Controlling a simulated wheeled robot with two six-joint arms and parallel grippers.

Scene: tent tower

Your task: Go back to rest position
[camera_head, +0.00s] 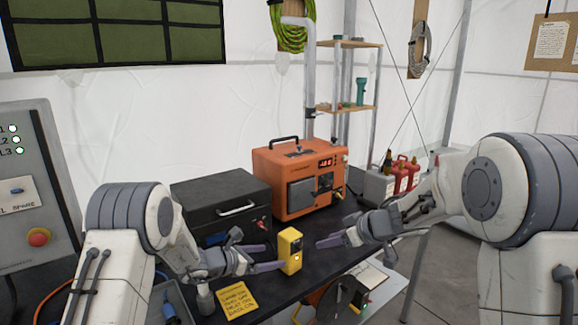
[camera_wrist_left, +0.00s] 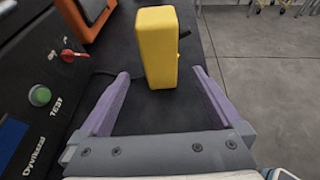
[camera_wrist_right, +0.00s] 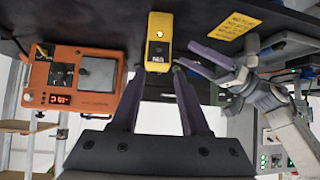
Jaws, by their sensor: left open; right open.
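My left gripper (camera_head: 268,267) is open beside a small yellow device (camera_head: 290,250) that stands upright on the dark table (camera_head: 345,258). In the left wrist view the yellow device (camera_wrist_left: 158,48) stands just beyond and between the open purple fingers (camera_wrist_left: 160,100), with gaps at both sides. My right gripper (camera_head: 322,241) is open and empty, to the right of the device. In the right wrist view the device (camera_wrist_right: 158,42) lies ahead of the open fingers (camera_wrist_right: 155,100), apart from them. My left gripper's fingers also show there.
An orange power unit (camera_head: 283,180) and a black case (camera_head: 220,200) stand at the table's back. A yellow note (camera_head: 237,301) lies near the front edge. A grey control panel (camera_head: 38,165) is at left. Red canisters (camera_head: 402,177) stand behind my right arm.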

